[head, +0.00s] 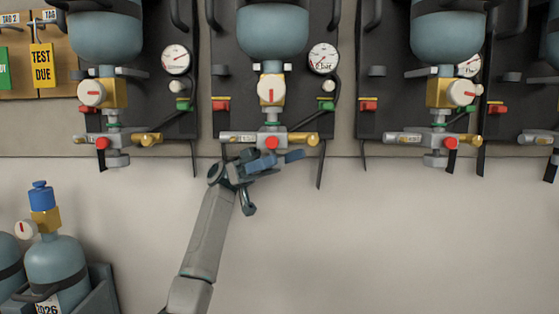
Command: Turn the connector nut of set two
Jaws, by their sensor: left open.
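The middle breathing set has a blue-grey cylinder (272,28), a brass valve block with a white round knob (271,90), and a horizontal fitting below it. This fitting has a silver left part (238,139), a red button (272,143) and a brass right end (305,139). I cannot tell which part is the connector nut, and no set number is readable. My left gripper (270,168) is open, just below this fitting, its blue fingers close under the red button. Contact is not clear from this view. My right gripper is not in view.
Similar sets hang left (102,92) and right (438,92), with gauges and dark straps. A yellow "TEST DUE" tag (42,65) hangs upper left. A spare cylinder (57,262) stands in a dark crate lower left. The pale wall below the sets is clear.

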